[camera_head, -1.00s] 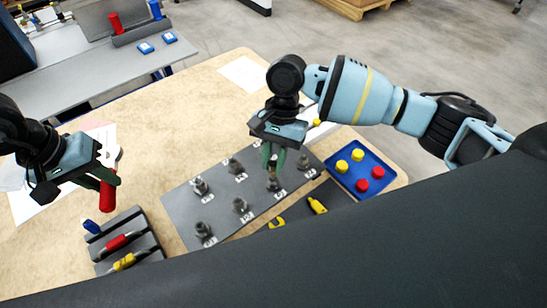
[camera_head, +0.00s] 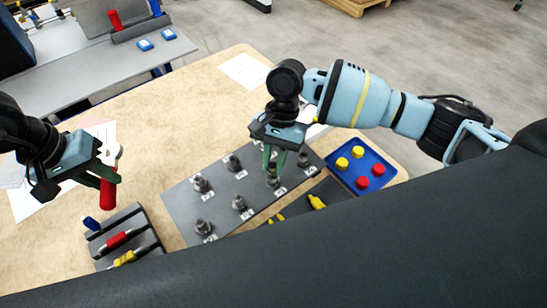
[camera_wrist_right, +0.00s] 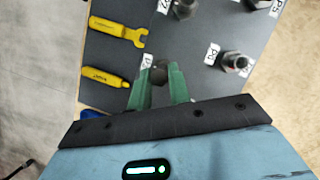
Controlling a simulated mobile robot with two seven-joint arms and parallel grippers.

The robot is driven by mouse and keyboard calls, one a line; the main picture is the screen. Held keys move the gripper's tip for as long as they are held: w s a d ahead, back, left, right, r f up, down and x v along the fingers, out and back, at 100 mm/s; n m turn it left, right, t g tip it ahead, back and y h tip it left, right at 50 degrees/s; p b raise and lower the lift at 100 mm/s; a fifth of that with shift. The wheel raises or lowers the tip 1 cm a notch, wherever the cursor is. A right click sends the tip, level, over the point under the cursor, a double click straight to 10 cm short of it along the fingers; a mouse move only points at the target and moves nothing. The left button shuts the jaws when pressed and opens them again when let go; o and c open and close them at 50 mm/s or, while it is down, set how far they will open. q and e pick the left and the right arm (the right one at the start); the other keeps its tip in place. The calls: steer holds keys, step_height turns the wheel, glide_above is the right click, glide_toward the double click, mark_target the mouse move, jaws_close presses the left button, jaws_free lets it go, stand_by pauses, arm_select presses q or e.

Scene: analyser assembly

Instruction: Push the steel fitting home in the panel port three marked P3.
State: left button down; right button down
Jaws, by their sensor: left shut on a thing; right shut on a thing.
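The grey panel (camera_head: 215,215) lies on the table with several steel fittings standing in its labelled ports. My right gripper (camera_head: 278,168) points down over a port at the panel's right side. It is shut on a steel fitting (camera_head: 273,180), whose dark round end also shows between the fingers in the right wrist view (camera_wrist_right: 160,70). I cannot tell how deep it sits, and the label beside it is too small to read surely. My left gripper (camera_head: 108,168) is shut on a red-handled tool (camera_head: 108,194), held left of the panel.
A blue tray (camera_head: 352,184) with yellow and red caps stands right of the panel. Yellow tools, one a wrench (camera_wrist_right: 118,30), lie near the panel's front edge. A grey rack (camera_head: 130,220) with red and yellow handled tools stands at front left.

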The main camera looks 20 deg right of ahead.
steer(key=c, duration=1.2)
jaws_free()
arm_select(q)
steer(key=shift+r, duration=0.5)
arm_select(e)
steer(key=v, duration=1.2)
steer(key=shift+f, duration=0.1)
